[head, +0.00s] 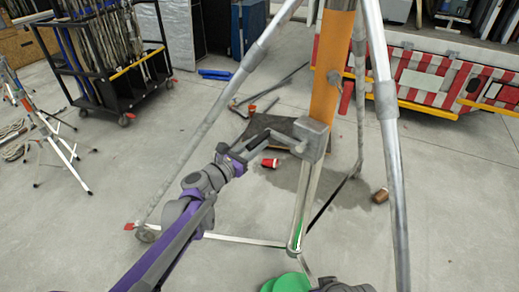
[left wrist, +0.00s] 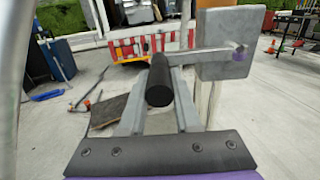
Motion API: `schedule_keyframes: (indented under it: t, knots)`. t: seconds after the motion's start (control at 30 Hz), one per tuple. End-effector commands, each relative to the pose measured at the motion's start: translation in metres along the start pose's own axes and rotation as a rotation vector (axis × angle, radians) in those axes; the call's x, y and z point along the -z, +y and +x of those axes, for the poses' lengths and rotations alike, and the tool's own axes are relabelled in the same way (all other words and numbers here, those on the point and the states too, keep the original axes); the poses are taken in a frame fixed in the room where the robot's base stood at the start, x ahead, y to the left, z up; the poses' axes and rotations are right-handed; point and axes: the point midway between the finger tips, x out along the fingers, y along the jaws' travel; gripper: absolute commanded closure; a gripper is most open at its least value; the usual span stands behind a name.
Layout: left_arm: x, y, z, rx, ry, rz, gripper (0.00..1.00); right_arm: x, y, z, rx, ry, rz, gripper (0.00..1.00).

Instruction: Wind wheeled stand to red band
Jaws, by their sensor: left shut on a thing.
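The wheeled stand is a silver tripod; its leg (head: 205,120) reaches down to a caster (head: 146,234) at the left. Its central column (head: 333,65) is orange above a grey winch box (head: 311,137). The winch box also shows in the left wrist view (left wrist: 224,42), with a crank arm running left from it to a black handle (left wrist: 160,82). My left gripper (head: 241,153) is shut on this crank handle, one finger on each side. I cannot make out a red band on the column. My right gripper is not visible; only green and grey arm parts show at the bottom edge.
A black cart (head: 105,90) with poles stands at the back left, and a smaller stand (head: 45,125) at the far left. A red-and-white striped truck tail (head: 425,78) is behind. A red can (head: 270,163) and a brown can (head: 380,196) lie on the floor.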

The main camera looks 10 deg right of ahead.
Motion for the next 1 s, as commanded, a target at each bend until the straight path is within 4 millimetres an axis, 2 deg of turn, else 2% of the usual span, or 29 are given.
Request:
schedule_keyframes:
  t: [0.03, 0.23, 0.43, 0.6, 0.67, 0.8, 0.9, 1.0]
  knots:
    - [-0.009, 0.006, -0.001, -0.015, 0.000, -0.003, 1.00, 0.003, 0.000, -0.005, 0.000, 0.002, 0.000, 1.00]
    - [-0.046, 0.004, -0.001, -0.016, -0.001, -0.003, 1.00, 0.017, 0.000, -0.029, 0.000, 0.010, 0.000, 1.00]
    - [-0.060, -0.002, -0.001, -0.013, 0.000, -0.003, 1.00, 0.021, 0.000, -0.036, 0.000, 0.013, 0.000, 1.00]
    - [-0.085, -0.017, 0.000, -0.009, -0.001, -0.001, 1.00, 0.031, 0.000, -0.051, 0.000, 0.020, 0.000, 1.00]
    - [-0.088, -0.020, 0.000, -0.007, -0.001, -0.001, 1.00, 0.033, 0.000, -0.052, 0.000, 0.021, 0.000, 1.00]
    - [-0.081, -0.031, 0.000, -0.006, 0.001, -0.003, 1.00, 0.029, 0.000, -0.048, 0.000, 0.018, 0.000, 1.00]
    - [-0.071, -0.030, 0.000, -0.007, 0.001, -0.003, 1.00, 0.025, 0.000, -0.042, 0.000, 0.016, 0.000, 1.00]
    - [-0.072, -0.030, 0.000, -0.005, 0.000, -0.002, 1.00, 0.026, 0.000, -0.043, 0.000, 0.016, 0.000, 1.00]
